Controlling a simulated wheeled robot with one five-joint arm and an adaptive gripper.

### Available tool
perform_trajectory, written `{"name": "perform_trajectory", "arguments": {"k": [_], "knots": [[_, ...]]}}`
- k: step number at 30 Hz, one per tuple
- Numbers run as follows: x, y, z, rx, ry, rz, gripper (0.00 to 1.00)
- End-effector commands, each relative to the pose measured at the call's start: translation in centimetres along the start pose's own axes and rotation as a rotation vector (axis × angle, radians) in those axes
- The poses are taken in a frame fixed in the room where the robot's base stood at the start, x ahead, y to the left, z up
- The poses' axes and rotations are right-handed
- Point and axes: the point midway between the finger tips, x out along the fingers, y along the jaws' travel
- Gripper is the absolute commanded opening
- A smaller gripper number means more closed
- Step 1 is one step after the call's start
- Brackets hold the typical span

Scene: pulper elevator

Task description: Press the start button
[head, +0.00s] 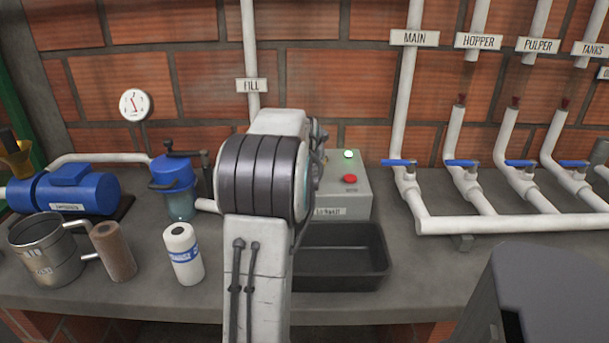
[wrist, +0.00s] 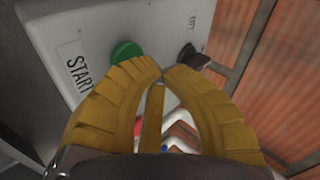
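In the wrist view, a green round button (wrist: 126,52) sits on a pale grey panel (wrist: 50,25), beside a label (wrist: 77,68) reading START. My gripper (wrist: 161,69) has two ribbed yellow fingers with their tips together, nothing seen between the tips. The tips are just right of and below the button in the picture; I cannot tell whether they touch it.
A black switch (wrist: 190,57) is right of the green button. A dark tray (head: 345,275) lies before the box. White pipes with blue-handled valves (head: 398,163) stand right. A paper roll (head: 182,253), metal jug (head: 42,250) and blue pump (head: 75,190) are left.

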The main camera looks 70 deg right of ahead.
Motion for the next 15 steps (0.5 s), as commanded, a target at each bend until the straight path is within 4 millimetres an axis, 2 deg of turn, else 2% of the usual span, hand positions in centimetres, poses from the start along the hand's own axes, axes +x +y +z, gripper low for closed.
{"name": "perform_trajectory", "arguments": {"k": [15], "knots": [[-0.49,-0.51,-0.20,0.000,0.001,-0.002,0.00]]}}
